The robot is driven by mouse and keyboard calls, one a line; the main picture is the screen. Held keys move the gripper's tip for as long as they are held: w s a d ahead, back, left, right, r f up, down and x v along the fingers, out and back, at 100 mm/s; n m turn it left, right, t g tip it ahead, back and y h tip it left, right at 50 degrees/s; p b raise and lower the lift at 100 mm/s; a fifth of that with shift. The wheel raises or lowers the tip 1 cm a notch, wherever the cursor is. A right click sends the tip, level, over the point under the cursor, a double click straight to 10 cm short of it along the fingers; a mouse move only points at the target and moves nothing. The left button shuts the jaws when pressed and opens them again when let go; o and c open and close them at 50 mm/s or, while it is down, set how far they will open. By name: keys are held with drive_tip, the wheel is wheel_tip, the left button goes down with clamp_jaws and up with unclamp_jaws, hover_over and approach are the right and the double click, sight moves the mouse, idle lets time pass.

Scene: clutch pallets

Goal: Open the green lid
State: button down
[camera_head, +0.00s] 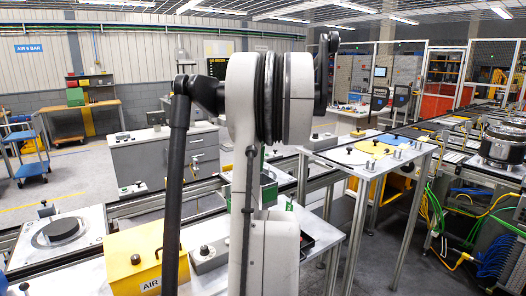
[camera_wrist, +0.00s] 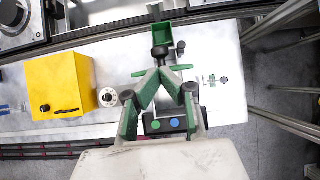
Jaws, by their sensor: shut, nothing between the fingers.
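My gripper (camera_wrist: 160,72) is in the wrist view, its green-padded fingers angled in to meet at the tips, shut and empty. A green box-like part (camera_wrist: 170,34) lies just beyond the tips, with its dark green inside showing. A dark round knob (camera_wrist: 160,51) sits at its near edge, close to the fingertips; I cannot tell whether they touch. I cannot tell which green face is the lid. In the head view, a green part (camera_head: 268,192) shows behind my arm, mostly hidden; the fingers are hidden there.
Small fittings (camera_wrist: 215,80) lie to the right on the pale tabletop. A rail (camera_wrist: 110,27) runs behind.

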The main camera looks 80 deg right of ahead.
drive_tip(key=shift+w+d+r, duration=0.15)
drive_tip(key=shift+w+d, duration=1.1)
drive_tip(key=shift+w, duration=0.15)
drive_tip(key=w+d+r+b+v, duration=0.1)
drive_tip(key=b+v, duration=0.1)
drive_tip(key=v, duration=0.9)
drive_tip(key=shift+r, duration=0.25)
drive_tip(key=shift+w, duration=0.1)
